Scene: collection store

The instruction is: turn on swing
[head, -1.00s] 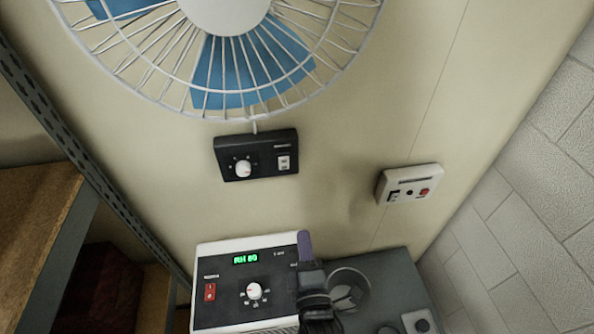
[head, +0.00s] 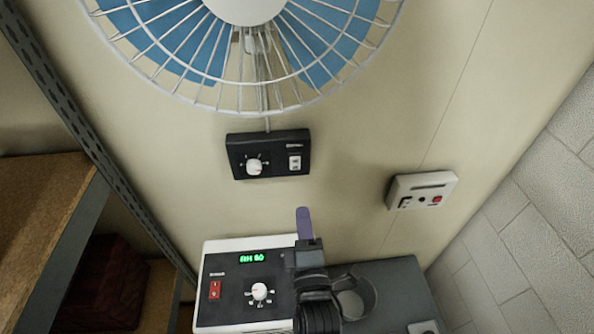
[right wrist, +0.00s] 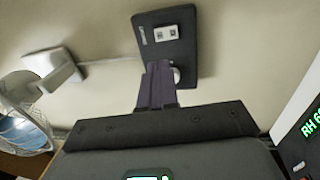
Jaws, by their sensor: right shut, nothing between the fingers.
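A black control box (head: 268,154) is on the cream wall below the fan (head: 245,50). It has a white round knob (head: 254,167) on its left and a small white rocker switch (head: 294,162) on its right. My right gripper (head: 304,212) is shut and empty, with its purple fingers pointing up, below the box in the head view. In the right wrist view the box (right wrist: 187,50) and the switch (right wrist: 166,33) show beyond the fingertips (right wrist: 158,68), which partly cover the knob (right wrist: 177,76). I cannot tell whether anything touches. My left gripper is out of view.
A white and black unit (head: 235,293) with a green display and red switch stands below, beside my right arm. A beige box (head: 422,190) with a red button is on the wall to the right. A metal shelf (head: 60,235) stands at left.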

